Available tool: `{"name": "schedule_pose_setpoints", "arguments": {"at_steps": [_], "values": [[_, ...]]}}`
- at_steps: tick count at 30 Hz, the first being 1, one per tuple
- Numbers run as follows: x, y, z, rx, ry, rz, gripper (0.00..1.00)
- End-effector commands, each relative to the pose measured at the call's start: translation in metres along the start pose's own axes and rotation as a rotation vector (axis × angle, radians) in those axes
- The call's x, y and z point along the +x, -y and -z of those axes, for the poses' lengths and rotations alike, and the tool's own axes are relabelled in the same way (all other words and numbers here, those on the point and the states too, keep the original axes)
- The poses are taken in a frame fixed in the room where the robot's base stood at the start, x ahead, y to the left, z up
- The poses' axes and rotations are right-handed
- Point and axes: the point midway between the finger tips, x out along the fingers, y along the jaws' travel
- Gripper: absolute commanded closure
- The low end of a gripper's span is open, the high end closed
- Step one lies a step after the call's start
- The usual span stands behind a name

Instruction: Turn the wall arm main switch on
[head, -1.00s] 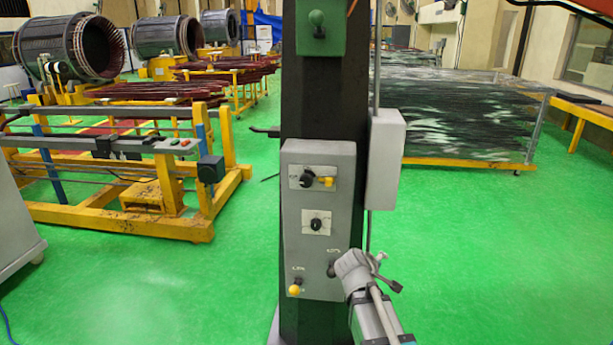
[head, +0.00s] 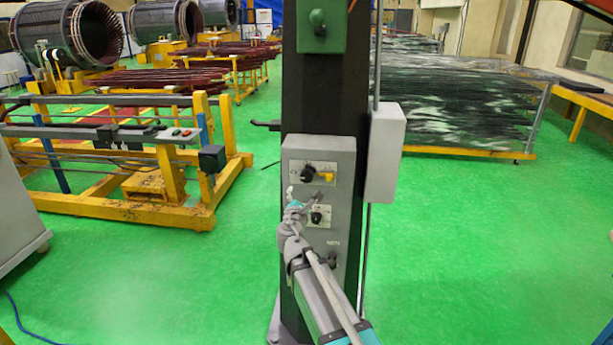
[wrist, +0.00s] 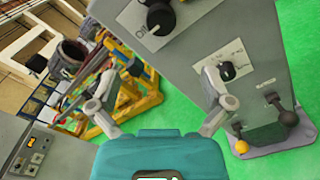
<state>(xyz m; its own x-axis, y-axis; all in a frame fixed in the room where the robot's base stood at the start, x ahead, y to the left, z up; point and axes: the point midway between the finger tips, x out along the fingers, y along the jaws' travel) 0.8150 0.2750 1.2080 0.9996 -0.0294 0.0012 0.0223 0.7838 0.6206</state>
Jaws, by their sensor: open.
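A grey control panel (head: 343,172) is mounted on the dark column. Its top plate has a black rotary knob (head: 307,172) with a yellow part (head: 325,175) beside it. A smaller black knob (head: 317,217) sits on the plate below. My gripper (head: 304,194) is open in front of the panel, just below the top knob. In the wrist view the open fingers (wrist: 158,75) hold nothing. The large black knob (wrist: 160,18) is beyond them at the top, and the smaller knob (wrist: 227,70) is by the right fingertip.
A grey box (head: 385,155) hangs right of the column. A yellow frame (head: 170,180) stands left. Green floor is clear at right.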

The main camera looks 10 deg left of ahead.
Motion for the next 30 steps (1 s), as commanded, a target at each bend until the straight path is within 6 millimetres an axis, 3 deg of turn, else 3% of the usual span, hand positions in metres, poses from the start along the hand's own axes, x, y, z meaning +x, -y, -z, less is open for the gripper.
{"name": "schedule_pose_setpoints", "arguments": {"at_steps": [8,14,30], "values": [[0.003,0.001,0.0,0.003,0.001,0.003,0.0],[0.017,0.001,-0.001,0.003,0.002,0.004,0.0],[0.095,0.001,-0.001,0.004,0.002,0.004,0.0]]}}
